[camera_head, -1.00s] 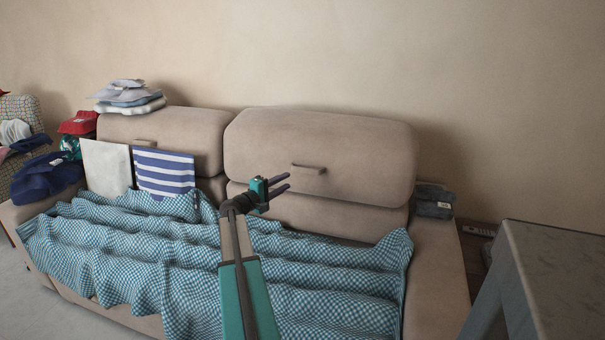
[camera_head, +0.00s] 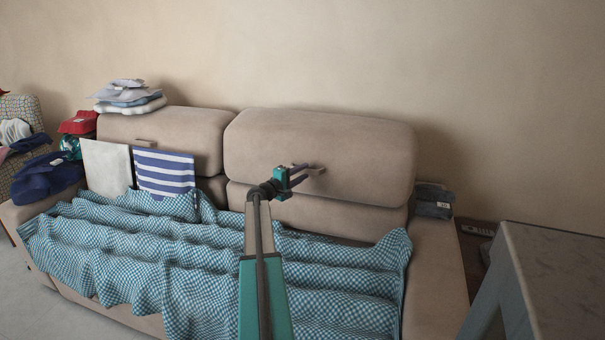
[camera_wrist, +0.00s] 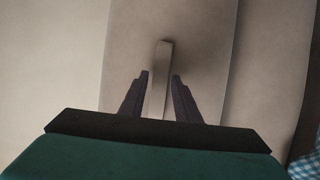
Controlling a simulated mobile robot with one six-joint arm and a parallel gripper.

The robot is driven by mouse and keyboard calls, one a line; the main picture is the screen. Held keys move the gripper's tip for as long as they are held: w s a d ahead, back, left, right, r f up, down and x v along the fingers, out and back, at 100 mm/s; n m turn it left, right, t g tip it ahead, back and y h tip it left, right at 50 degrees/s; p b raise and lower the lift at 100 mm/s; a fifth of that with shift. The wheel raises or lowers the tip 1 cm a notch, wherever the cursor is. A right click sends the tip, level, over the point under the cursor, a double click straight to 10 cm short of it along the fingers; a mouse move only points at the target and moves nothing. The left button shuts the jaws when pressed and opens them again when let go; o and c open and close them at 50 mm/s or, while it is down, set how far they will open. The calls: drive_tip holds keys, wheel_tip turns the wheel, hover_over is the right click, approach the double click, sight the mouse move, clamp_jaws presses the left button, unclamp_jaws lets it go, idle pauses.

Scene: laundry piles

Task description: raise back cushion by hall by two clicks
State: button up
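The sofa's right back cushion (camera_head: 330,135) is beige and padded, with a small tab handle (camera_head: 316,171) on its front. The left back cushion (camera_head: 190,130) has a similar tab. My gripper (camera_head: 300,170) is in front of the right cushion at its handle. In the wrist view the handle (camera_wrist: 160,82) runs between the two dark fingers of my gripper (camera_wrist: 160,77), with a gap visible on each side. The fingers are open around the handle. I cannot tell how deep the handle sits between them.
A teal checked blanket (camera_head: 200,250) covers the seat. Folded clothes (camera_head: 128,97) lie on the left cushion, and a striped cloth (camera_head: 165,172) hangs over its front. Dark folded cloth (camera_head: 434,200) lies on the right armrest. A grey table (camera_head: 560,270) stands at the right.

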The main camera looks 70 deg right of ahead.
drive_tip(key=shift+c, duration=0.4)
clamp_jaws()
